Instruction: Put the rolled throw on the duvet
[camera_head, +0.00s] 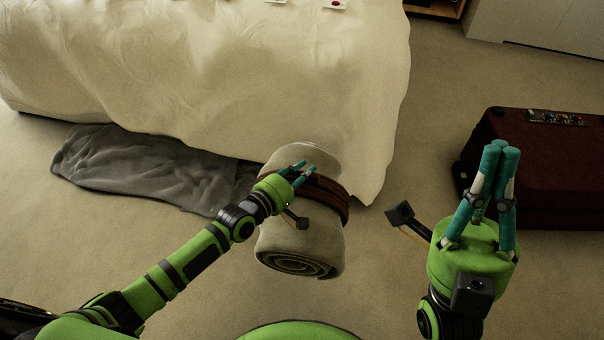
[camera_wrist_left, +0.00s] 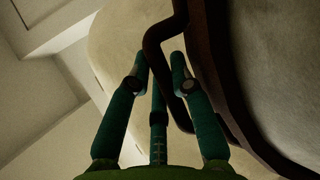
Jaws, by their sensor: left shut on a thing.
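The rolled throw (camera_head: 305,240) is a beige roll with a brown strap (camera_head: 325,190) around its middle. Its spiral end faces me. My left gripper (camera_head: 303,172) is shut on the strap's handle at the top of the roll. The left wrist view shows the fingers (camera_wrist_left: 160,75) closed around the brown handle (camera_wrist_left: 158,50). The roll overlaps the bed's near edge in the head view; its height above the floor is unclear. The cream duvet (camera_head: 220,70) covers the bed and hangs down its side. My right gripper (camera_head: 500,150) is empty, its fingertips together.
A crumpled grey blanket (camera_head: 120,170) lies on the carpet along the bed's near side. A dark red suitcase (camera_head: 550,165) stands on the right with a small patterned item (camera_head: 555,118) on top. Small items lie at the bed's far edge. Carpet between bed and suitcase is clear.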

